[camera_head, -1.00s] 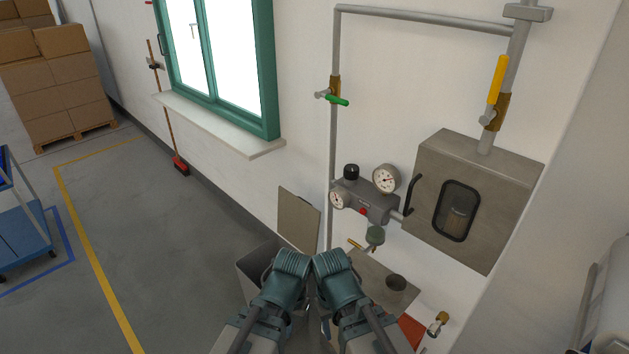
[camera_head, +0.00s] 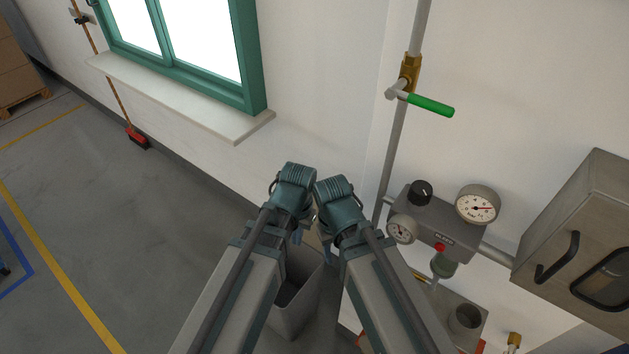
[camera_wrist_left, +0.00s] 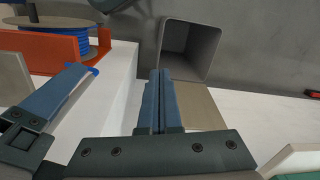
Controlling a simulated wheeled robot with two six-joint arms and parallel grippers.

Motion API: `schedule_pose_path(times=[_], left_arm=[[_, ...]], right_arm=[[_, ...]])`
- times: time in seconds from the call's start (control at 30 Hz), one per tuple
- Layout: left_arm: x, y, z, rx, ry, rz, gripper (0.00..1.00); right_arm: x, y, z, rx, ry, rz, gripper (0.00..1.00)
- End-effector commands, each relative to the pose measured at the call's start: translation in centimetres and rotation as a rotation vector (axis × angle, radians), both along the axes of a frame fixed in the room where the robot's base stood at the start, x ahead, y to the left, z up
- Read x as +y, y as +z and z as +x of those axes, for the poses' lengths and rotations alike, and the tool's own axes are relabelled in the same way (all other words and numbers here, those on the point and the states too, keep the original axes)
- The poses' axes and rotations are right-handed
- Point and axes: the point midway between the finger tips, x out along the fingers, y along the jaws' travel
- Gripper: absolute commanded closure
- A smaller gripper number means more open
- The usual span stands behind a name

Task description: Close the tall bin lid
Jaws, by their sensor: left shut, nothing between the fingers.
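The tall grey bin (camera_head: 297,310) stands on the floor below my arms in the head view, partly hidden by them. In the left wrist view its square mouth is uncovered and the bin (camera_wrist_left: 190,48) looks empty. Its tan lid (camera_wrist_left: 205,106) stands open at the bin's wall-side edge, partly behind my left fingers; in the head view my grippers mostly hide it. My left gripper (camera_head: 298,237) is shut and empty, its fingertips (camera_wrist_left: 160,74) overlapping the lid and bin edge in the wrist view. My right gripper (camera_head: 326,245) is beside it, its fingers mostly hidden.
A regulator with gauges (camera_head: 437,222), a pipe with a green-handled valve (camera_head: 430,105) and a metal cabinet (camera_head: 580,240) are on the wall at right. A window sill (camera_head: 180,97) juts out at left. A blue spool (camera_wrist_left: 65,42) sits in an orange holder.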

Motion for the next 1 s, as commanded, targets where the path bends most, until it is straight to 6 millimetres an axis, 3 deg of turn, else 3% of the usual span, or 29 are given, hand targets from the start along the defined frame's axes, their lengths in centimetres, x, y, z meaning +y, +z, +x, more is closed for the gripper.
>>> schedule_pose_path(times=[0.03,0.2,0.3,0.4,0.5,0.57,0.77,1.0], left_arm=[[-1.4,-2.6,5.1,-0.026,-0.025,-0.033,1.00],[-4.4,-6.9,19.1,-0.154,-0.145,-0.154,1.00],[-5.3,-8.4,25.7,-0.228,-0.201,-0.202,1.00],[-5.6,-9.1,30.4,-0.287,-0.238,-0.233,1.00],[-5.7,-9.3,32.9,-0.324,-0.261,-0.248,1.00],[-5.7,-9.3,33.5,-0.335,-0.267,-0.252,1.00],[-5.7,-9.3,33.5,-0.339,-0.270,-0.253,1.00],[-6.0,-10.7,33.9,-0.338,-0.270,-0.253,1.00]], right_arm=[[0.0,-2.6,0.0,0.000,0.000,0.000,0.50],[0.0,-7.3,0.0,0.000,-0.001,0.000,0.50],[0.0,-9.3,0.0,0.000,-0.001,0.000,0.50],[0.0,-10.5,0.0,0.000,-0.001,0.000,0.50],[0.0,-11.0,0.0,0.000,-0.001,0.000,0.50],[0.0,-11.1,0.0,0.000,-0.001,0.000,0.50],[0.0,-11.1,0.0,0.000,-0.001,0.000,0.50],[0.0,-12.5,0.0,0.000,-0.001,0.000,0.50]])
